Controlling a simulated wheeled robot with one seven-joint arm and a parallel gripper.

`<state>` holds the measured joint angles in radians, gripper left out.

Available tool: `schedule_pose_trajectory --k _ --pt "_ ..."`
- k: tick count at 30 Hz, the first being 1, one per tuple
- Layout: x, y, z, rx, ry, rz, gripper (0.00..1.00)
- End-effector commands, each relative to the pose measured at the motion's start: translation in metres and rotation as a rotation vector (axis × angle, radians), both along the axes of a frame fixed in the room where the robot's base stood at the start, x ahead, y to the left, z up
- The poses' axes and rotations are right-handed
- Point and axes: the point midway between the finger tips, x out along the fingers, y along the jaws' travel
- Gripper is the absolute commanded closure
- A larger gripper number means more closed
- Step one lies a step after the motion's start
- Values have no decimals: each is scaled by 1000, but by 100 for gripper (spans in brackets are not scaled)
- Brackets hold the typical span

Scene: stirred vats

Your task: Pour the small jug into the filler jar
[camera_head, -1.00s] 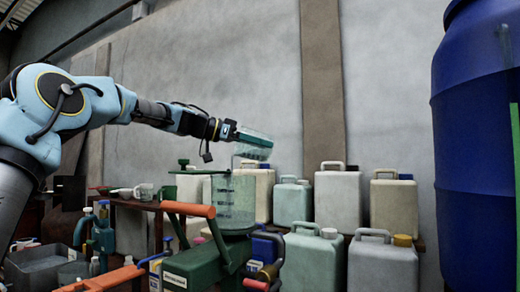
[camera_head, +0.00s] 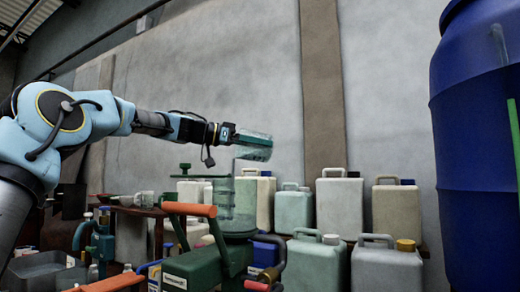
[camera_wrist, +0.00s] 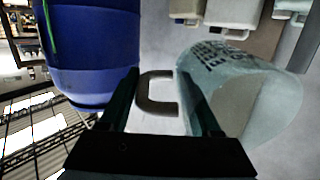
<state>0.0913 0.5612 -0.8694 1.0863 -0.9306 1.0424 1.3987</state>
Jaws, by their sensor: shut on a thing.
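The small jug (camera_head: 255,147) is clear and teal-tinted and lies tipped on its side, its far end sloping down to the right. In the wrist view it is on the right (camera_wrist: 245,90), with dark markings on its wall. My gripper (camera_head: 229,134) is shut on it; the jug's handle (camera_wrist: 157,92) shows between the fingers in the wrist view. The filler jar (camera_head: 235,203) is a clear upright cylinder on a green machine, below the jug and apart from it. I cannot make out liquid in either, nor a stream between them.
The green machine (camera_head: 205,262) has an orange-tipped lever (camera_head: 190,209) left of the jar. Several pale canisters (camera_head: 340,203) stand behind and to the right. A large blue barrel (camera_head: 475,150) fills the right edge. Free air surrounds the jug, with the wall behind.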

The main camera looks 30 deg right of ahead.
Motion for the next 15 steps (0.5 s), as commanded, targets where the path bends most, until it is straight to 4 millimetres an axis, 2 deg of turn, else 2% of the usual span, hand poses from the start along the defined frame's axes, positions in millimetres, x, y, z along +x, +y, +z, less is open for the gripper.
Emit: schedule_pose_trajectory --k 15 --pt "1 3 2 -53 18 1 100"
